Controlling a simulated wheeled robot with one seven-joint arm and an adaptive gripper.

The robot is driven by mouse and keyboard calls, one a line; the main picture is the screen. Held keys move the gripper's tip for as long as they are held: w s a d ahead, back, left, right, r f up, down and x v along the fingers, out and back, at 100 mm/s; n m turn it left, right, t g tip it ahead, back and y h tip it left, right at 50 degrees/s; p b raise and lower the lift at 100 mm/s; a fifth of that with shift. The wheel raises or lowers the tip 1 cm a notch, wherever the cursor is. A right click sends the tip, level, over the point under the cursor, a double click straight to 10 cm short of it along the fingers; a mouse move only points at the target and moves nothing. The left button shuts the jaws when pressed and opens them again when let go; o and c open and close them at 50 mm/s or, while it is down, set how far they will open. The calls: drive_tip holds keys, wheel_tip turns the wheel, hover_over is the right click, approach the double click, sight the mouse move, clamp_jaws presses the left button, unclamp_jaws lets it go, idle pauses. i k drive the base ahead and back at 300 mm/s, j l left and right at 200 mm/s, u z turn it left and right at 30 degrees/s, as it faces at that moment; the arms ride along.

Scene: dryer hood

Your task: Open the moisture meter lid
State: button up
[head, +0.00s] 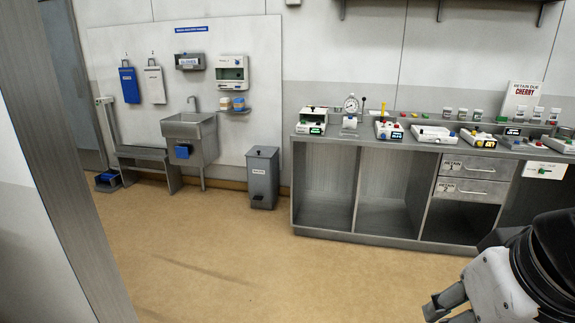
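Several bench instruments stand in a row on the long counter (385,143) across the room; their labels are too small for me to tell which is the moisture meter. A white box-shaped instrument (312,121) with a green display is at the left end. Another white instrument (389,130) with a dark display, and a flat white one (433,135), stand to its right. Whether any lid is open is unclear. My gripper (440,314) is at the bottom right, far from the counter, with its fingers apart and nothing seen between them; the frame edge cuts it.
Open tan floor lies before the counter. A grey bin (262,178), a steel sink (190,135) and a low bench (148,157) stand along the left wall. A grey post (62,160) is close on my left. Drawers (470,178) are under the counter.

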sight(313, 113)
drive_tip(key=i+u, duration=0.35)
drive_tip(key=i, duration=1.4)
drive_tip(key=i+z, duration=0.2)
drive_tip(key=i, duration=0.3)
drive_tip(key=i+j+z, duration=0.2)
drive_tip(key=i, duration=0.35)
drive_tip(key=i+j+z, duration=0.15)
drive_tip(key=i, duration=0.35)
drive_tip(key=i+j+z, duration=0.2)
drive_tip(key=i+j, duration=0.15)
drive_tip(key=i, duration=0.1)
